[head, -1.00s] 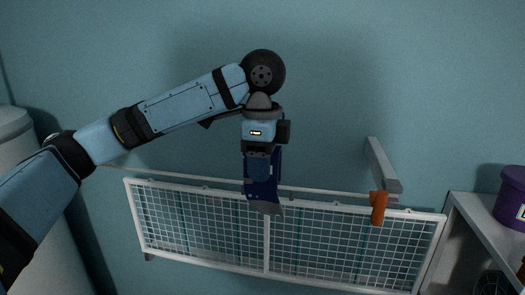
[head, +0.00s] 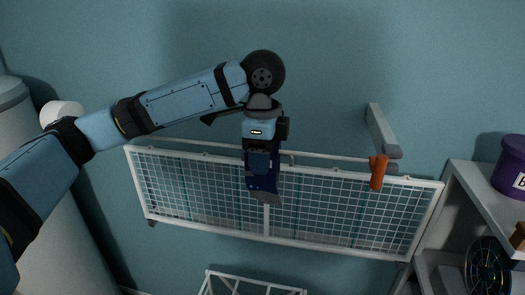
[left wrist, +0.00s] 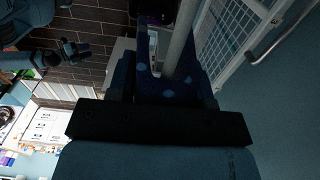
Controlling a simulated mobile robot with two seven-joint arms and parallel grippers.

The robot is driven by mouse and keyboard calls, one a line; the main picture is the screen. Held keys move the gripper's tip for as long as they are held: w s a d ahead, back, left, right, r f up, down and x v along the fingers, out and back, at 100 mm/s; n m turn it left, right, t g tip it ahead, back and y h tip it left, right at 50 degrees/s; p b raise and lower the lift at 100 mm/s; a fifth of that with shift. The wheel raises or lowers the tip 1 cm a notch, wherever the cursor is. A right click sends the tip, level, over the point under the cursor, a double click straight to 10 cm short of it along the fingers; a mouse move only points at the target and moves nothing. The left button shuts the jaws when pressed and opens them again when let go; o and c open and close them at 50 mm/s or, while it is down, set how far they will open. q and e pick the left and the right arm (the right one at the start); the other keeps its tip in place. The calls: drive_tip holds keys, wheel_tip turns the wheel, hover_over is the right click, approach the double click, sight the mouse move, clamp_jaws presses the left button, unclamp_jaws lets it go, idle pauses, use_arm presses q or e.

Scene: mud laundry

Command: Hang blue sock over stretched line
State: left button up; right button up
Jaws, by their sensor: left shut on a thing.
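The blue sock (head: 262,183) is dark blue with a greyish lower end. My left gripper (head: 260,165) is shut on its upper part and points down. The sock hangs at the line (head: 330,155), a thin pale bar along the top of the wall rack. In the left wrist view the sock (left wrist: 180,90) shows lighter blue spots, and the pale bar (left wrist: 180,42) runs close against it. I cannot tell whether the sock lies over the bar or beside it. A dark gripper-like shape, probably my right gripper (left wrist: 75,50), shows at the left there; its jaws are unclear.
A white mesh rack (head: 330,210) is on the wall below the line. A grey bracket (head: 383,132) with an orange piece (head: 378,172) stands out at its right. A shelf (head: 480,190) with a purple tub (head: 511,165) is at right. A white frame (head: 250,280) stands below.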

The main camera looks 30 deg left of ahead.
use_arm(q)
drive_tip(key=o, duration=1.2)
drive_tip(key=shift+o, duration=0.2)
drive_tip(key=shift+r, duration=0.1)
drive_tip(key=shift+r, duration=3.4)
wheel_tip(320, 180, up, 14)
drive_tip(key=shift+f, duration=0.15)
